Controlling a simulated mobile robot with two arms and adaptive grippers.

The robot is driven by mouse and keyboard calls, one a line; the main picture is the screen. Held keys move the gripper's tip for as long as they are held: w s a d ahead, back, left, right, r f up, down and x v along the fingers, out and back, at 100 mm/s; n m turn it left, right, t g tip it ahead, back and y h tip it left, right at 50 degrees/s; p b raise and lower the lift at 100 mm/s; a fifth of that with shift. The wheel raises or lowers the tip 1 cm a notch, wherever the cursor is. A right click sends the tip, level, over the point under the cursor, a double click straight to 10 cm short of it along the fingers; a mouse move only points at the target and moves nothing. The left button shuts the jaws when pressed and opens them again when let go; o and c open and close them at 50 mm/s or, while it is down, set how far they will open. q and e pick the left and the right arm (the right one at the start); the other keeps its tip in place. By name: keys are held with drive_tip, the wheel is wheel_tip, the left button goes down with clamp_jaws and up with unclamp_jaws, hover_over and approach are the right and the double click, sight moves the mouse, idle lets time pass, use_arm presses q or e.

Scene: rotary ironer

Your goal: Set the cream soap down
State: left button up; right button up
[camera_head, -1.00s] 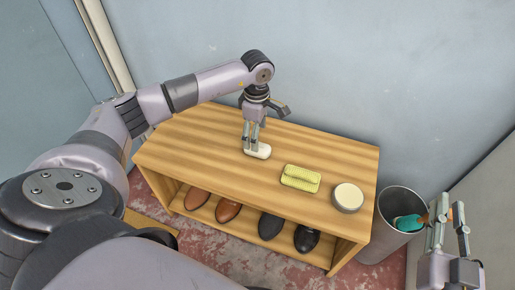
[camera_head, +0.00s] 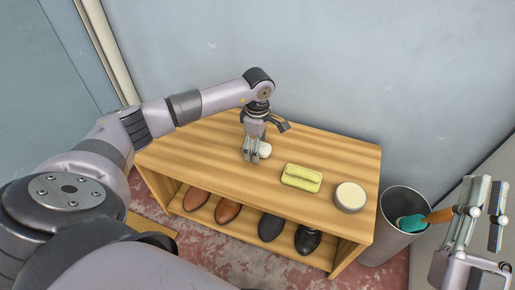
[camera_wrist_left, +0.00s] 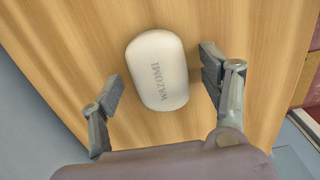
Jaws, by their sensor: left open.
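The cream soap (camera_head: 265,150) lies on the wooden bench top, partly hidden behind my left gripper (camera_head: 251,158) in the head view. In the left wrist view the soap (camera_wrist_left: 158,70) is a rounded cream bar with lettering, flat on the wood. My left gripper (camera_wrist_left: 165,92) is open there, a finger on each side of the soap, with gaps between fingers and soap.
Brown shoes (camera_head: 228,211) and dark shoes (camera_head: 271,227) stand on the shelf below. A grey bin (camera_head: 385,232) with a teal item (camera_head: 410,223) stands at right.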

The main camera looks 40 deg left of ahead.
use_arm(q)
drive_tip(key=shift+c, duration=0.4)
drive_tip(key=c, duration=1.3)
drive_tip(key=shift+r, duration=0.1)
